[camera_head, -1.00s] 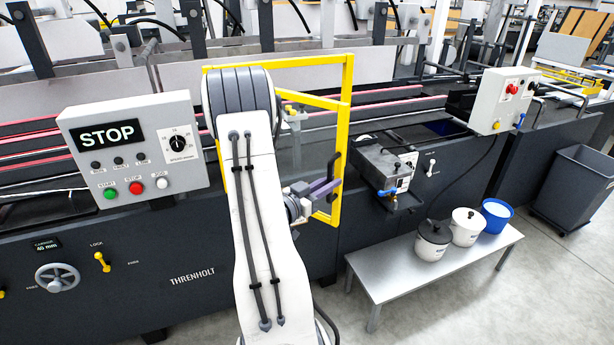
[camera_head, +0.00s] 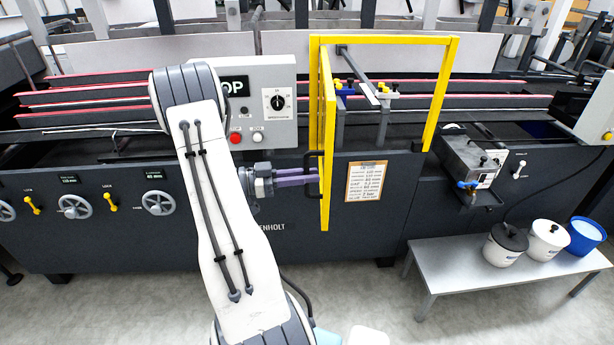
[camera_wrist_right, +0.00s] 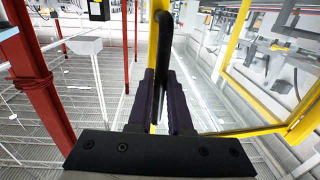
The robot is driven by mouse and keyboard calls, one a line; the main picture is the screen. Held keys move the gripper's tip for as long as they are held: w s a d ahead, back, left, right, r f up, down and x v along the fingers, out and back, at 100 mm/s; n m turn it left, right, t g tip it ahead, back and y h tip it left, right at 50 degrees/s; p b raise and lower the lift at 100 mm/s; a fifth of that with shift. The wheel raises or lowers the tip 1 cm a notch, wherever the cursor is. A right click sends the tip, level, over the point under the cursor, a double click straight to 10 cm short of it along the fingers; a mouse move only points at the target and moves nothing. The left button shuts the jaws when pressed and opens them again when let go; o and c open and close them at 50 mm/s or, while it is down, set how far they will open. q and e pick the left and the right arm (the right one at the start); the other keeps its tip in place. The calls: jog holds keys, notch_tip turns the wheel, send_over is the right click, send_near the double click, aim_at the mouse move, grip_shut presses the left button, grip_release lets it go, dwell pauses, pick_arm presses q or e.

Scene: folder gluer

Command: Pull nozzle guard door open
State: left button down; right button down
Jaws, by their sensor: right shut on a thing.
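The nozzle guard door (camera_head: 329,150) is a yellow-framed panel. In the head view it stands out from the machine toward me, seen almost edge-on. A yellow guard frame (camera_head: 390,39) stands beside it, on its right. My right gripper (camera_head: 311,176) comes from the left with its purple fingers closed at the door's black handle (camera_wrist_right: 163,45). In the right wrist view the fingers (camera_wrist_right: 161,100) are on either side of the lower end of that upright handle. Yellow frame bars show behind and right of it. My left gripper is not in view.
The machine's control box (camera_head: 265,100) stands left of the door, partly behind my right arm. Right of it are a glue unit (camera_head: 470,160) and a low bench (camera_head: 450,262) with pots and a blue bucket (camera_head: 585,236). The floor before the machine is clear.

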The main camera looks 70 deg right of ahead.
jog(key=shift+w, duration=0.35)
jog(key=c, duration=0.8)
grip_release()
jog(key=shift+c, duration=0.2)
jog(key=shift+w, duration=0.1)
jog(key=b+v, duration=0.3)
jog(key=v, duration=0.7)
jog(key=shift+w+a, duration=0.15)
jog(key=shift+w, duration=0.05)
